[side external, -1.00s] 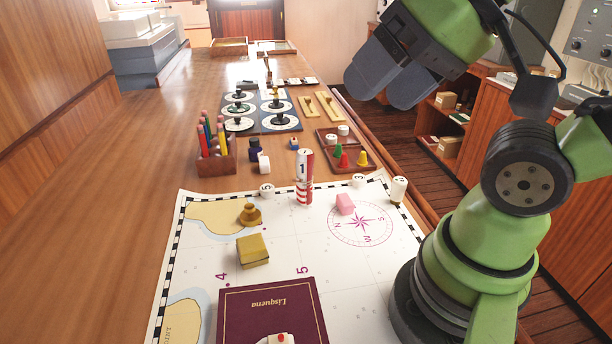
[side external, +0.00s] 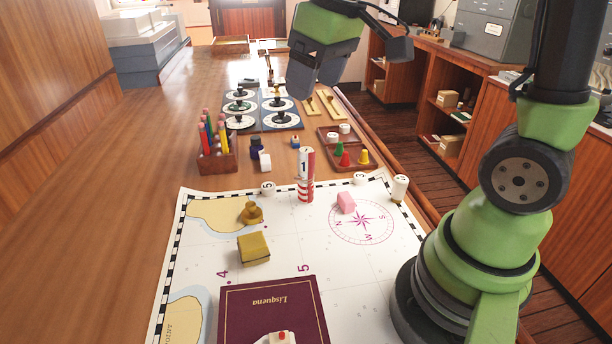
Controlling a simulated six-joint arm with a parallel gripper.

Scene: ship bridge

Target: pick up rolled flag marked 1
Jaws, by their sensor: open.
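The rolled flag marked 1 (side external: 306,176) stands upright near the far edge of the chart. It is a white and red roll with a black 1 near its top. My gripper (side external: 304,92) hangs above the far part of the table, beyond and higher than the flag, its grey fingers pointing down. It is open and touches nothing that I can see. The gap between the fingers is hard to make out from this side.
The chart (side external: 200,272) bears a maroon book (side external: 272,312), a yellow block (side external: 253,249), a brass piece (side external: 250,213) and a pink block (side external: 346,203). A pencil holder (side external: 217,160) stands left of the flag. A tray with coloured cones (side external: 363,157) lies to its right. Bare wood lies at left.

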